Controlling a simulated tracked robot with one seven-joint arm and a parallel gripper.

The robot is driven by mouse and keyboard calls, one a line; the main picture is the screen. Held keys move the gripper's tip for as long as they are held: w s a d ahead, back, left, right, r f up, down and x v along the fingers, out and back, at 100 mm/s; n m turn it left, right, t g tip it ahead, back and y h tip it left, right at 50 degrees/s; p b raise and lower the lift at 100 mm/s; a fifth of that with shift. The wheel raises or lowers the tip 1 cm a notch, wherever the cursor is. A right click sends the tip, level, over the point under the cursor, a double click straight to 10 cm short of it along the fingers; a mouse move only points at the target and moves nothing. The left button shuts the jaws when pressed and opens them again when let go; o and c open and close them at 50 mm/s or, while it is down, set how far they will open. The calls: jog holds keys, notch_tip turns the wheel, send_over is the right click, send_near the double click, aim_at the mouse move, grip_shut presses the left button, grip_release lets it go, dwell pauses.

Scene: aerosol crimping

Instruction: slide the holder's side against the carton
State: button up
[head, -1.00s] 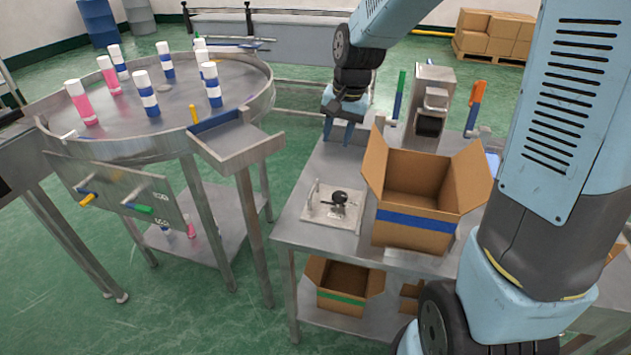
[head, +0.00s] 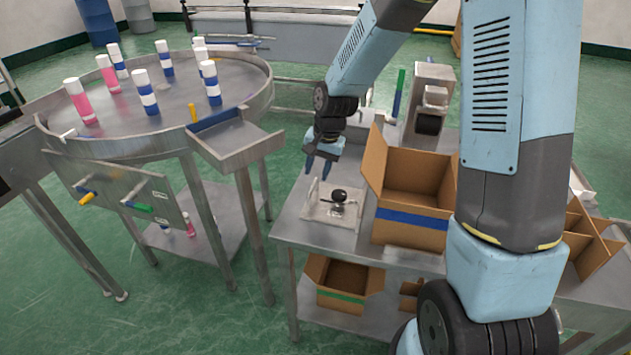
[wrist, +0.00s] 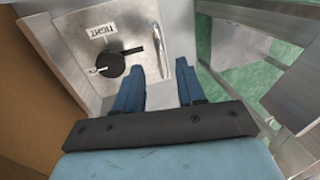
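The holder (head: 318,213) is a flat metal plate with a black knob and a small upright handle, lying on the steel bench. It also shows in the wrist view (wrist: 85,58), with a label on it. The open carton (head: 412,236) with a blue band stands just right of the holder, with a narrow gap between them in the head view. The carton's brown side fills the left of the wrist view (wrist: 25,95). My gripper (head: 319,170) points down above the holder's far left edge. Its fingers (wrist: 160,85) are apart, with nothing visibly held between them.
A metal dispenser (head: 430,95) and a green-handled lever (head: 399,92) stand behind the carton. A cardboard divider (head: 592,245) is at the right. The round table (head: 185,88) with several cans and its side chute (head: 232,150) stand left. A green-banded carton (head: 340,302) sits below.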

aim_at(313, 186)
jog(key=shift+w+a+f, duration=0.1)
jog(key=shift+a+f, duration=0.15)
jog(key=shift+f, duration=0.95)
jog(key=shift+w+a+f, duration=0.1)
jog(key=shift+a+f, duration=0.1)
jog(key=shift+f, duration=0.95)
grip_shut()
